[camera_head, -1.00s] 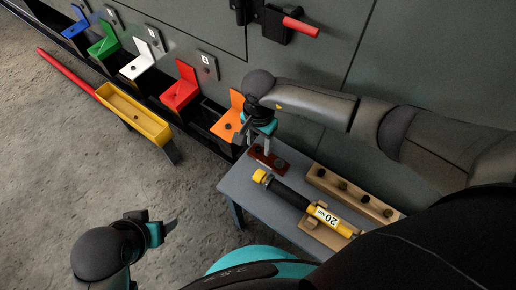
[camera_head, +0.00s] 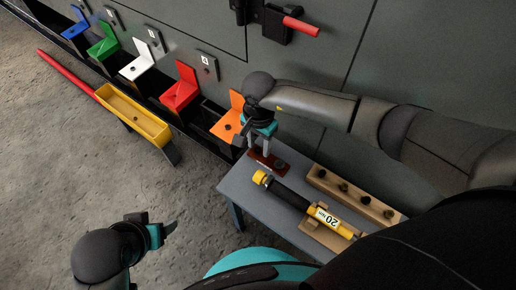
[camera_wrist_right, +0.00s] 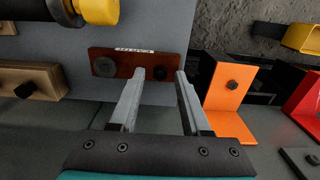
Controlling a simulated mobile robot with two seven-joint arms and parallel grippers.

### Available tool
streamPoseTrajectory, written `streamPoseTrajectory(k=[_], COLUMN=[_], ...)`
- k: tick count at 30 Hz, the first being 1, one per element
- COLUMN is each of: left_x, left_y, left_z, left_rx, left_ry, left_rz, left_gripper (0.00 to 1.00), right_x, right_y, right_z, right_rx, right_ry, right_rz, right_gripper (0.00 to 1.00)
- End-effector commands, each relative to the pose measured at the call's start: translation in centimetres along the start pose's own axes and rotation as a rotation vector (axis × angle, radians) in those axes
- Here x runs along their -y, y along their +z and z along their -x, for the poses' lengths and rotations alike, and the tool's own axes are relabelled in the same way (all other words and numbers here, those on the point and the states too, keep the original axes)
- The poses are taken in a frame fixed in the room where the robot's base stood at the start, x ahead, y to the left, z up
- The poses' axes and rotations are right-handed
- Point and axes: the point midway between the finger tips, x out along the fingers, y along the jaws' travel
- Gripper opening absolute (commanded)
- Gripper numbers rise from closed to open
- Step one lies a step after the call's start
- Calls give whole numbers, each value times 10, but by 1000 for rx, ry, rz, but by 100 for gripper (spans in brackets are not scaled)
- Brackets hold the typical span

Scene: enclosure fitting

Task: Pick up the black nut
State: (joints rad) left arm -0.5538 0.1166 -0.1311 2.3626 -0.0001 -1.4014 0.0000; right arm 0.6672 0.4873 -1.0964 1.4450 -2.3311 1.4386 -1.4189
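A red-brown plate (camera_wrist_right: 122,64) with a white label lies on the grey table. It carries a larger round dark part (camera_wrist_right: 105,67) at left and a small black nut (camera_wrist_right: 160,73) further right. My right gripper (camera_wrist_right: 160,74) is open, with its fingertips on either side of the small nut in the wrist view; whether they touch it I cannot tell. In the head view the right gripper (camera_head: 258,146) points down at the plate (camera_head: 265,157) and partly hides it. My left gripper (camera_head: 170,228) is empty over the floor, its opening unclear.
A wooden block (camera_head: 353,189) with several black parts and a yellow-black tool (camera_head: 290,195) on a wooden rest share the table (camera_head: 240,185). An orange holder (camera_head: 226,128) with a dark part stands close left of the right gripper. The grey cabinet wall (camera_head: 300,75) stands behind.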

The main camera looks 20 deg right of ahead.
Motion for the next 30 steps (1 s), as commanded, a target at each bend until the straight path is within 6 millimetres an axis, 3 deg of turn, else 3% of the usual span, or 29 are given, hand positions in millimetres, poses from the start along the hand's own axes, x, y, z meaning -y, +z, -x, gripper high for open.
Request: streamPoseTrajectory(k=[1, 12, 30], left_x=[0, 0, 0], left_y=[0, 0, -3], left_z=[0, 0, 7], left_rx=[0, 1, 1], left_ry=[0, 1, 1], left_rz=[0, 0, 0], left_gripper=[65, 65, 65], right_x=[0, 0, 0], right_y=[0, 0, 1], right_z=[0, 0, 7], right_rx=[0, 0, 2], right_ry=[0, 0, 1], right_rz=[0, 0, -1], right_gripper=[40, 0, 0])
